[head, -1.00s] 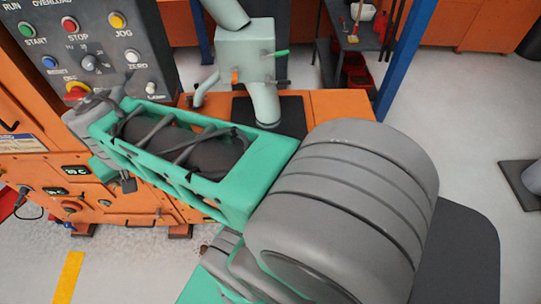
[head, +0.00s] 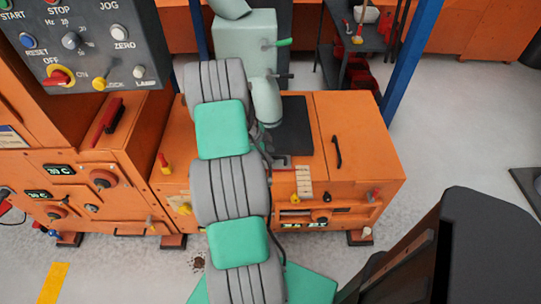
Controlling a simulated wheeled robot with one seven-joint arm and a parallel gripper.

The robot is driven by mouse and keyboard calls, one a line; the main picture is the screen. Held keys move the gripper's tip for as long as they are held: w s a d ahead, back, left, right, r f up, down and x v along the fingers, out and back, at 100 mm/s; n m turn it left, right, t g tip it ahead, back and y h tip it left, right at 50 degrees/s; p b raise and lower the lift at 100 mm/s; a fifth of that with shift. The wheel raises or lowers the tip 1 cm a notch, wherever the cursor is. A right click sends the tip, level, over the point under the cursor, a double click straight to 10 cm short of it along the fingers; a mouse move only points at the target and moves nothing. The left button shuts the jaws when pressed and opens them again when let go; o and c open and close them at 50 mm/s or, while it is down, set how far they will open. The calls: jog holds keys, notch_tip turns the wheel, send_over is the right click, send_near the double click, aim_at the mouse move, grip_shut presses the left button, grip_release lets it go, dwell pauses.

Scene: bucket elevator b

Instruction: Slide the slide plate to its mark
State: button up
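I cannot tell for sure which part is the slide plate. A flat dark plate (head: 291,128) lies on top of the low orange cabinet, right of the pale green spout (head: 266,100). At its front left is a small red and grey part (head: 283,162), partly covered by my arm. A pale strip with fine marks (head: 304,181) is just below and to the right of it. My grey and green arm rises through the middle of the head view, over the cabinet's left part. My gripper is hidden behind it, so its fingers do not show.
The control panel (head: 85,45) with several knobs stands at upper left. A black handle (head: 337,152) and a red-tipped knob (head: 374,194) are on the cabinet's right side. A blue post (head: 410,60) stands behind. A large dark shape fills the lower right. Grey floor is open at right.

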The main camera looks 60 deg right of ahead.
jog(key=shift+s+d+f, duration=0.15)
jog(key=shift+d+f, duration=0.05)
jog(key=shift+f, duration=0.3)
jog(key=shift+c, duration=0.5)
grip_shut()
dwell(0.6)
